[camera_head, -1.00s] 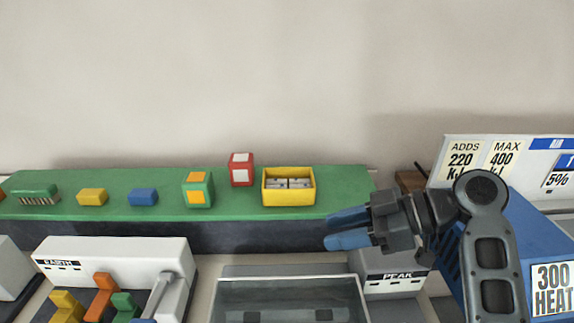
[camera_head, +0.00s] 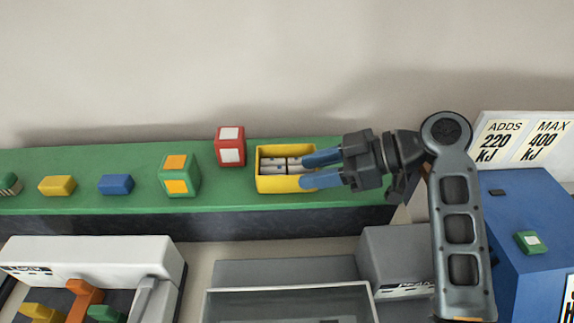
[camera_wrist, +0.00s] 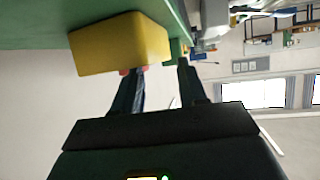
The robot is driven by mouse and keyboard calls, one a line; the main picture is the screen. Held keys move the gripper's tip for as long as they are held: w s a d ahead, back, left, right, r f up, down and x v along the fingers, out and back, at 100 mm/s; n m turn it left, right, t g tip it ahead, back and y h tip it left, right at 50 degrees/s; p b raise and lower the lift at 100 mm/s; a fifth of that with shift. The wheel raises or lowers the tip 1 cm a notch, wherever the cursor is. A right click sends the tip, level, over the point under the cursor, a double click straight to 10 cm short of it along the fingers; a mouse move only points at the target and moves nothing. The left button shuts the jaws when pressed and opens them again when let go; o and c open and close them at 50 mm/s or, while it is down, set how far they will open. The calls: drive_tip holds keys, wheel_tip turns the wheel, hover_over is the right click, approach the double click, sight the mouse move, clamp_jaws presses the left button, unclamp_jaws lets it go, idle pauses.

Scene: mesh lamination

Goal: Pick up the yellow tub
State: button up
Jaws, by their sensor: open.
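The yellow tub (camera_head: 284,186) sits on the green shelf in the head view, open at the top with grey and white blocks inside. My gripper (camera_head: 322,169) is open at the tub's right end. Its two blue fingers are apart and overlap the tub's right side in this view. In the wrist view the tub (camera_wrist: 120,45) stands just beyond the fingertips (camera_wrist: 160,64), towards the left finger. Whether a finger touches the tub I cannot tell.
On the green shelf (camera_head: 230,198) stand a red block (camera_head: 230,146), a green-orange block (camera_head: 179,175), a blue block (camera_head: 116,184) and a yellow block (camera_head: 57,185). Below are a grey bin (camera_head: 290,291) and a white machine (camera_head: 95,256). A blue box (camera_head: 520,195) stands right.

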drive_tip(key=shift+p+x, duration=0.45)
drive_tip(key=shift+x, duration=1.5)
drive_tip(key=shift+a+r, duration=0.1)
drive_tip(key=shift+c, duration=0.2)
clamp_jaws()
